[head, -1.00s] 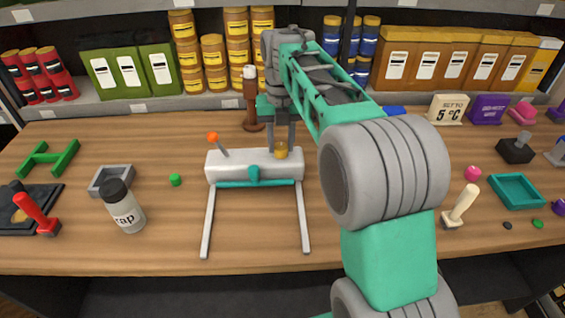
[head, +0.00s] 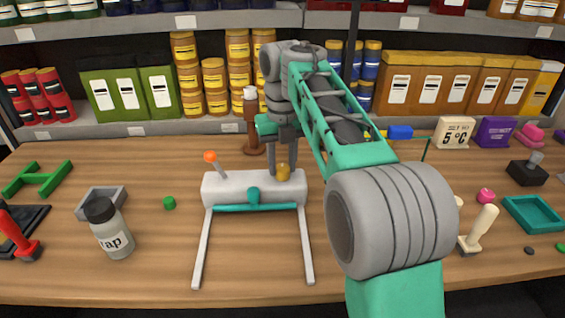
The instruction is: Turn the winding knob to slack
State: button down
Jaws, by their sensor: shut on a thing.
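A white pump body (head: 235,189) with two long pale legs stands in the middle of the wooden table. A small gold knob (head: 283,173) sits on its top near the right end; I take it to be the winding knob. An orange-tipped lever (head: 212,159) leans up from the left end. A teal bar and hub (head: 254,196) run along its front. My gripper (head: 284,165) points down at the gold knob, its two grey fingers shut on it. The fingers partly hide the knob, and its turned angle cannot be read.
A cream-handled tool (head: 480,229) and a teal tray (head: 531,212) are at right.

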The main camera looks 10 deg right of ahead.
aim_at(283, 168)
jog(key=shift+s+f, duration=0.1)
jog(key=shift+s, duration=0.05)
jog(key=c, duration=1)
grip_release()
notch_tip(283, 168, up, 8)
jog(key=p, duration=0.7)
jog(key=shift+s, duration=0.1)
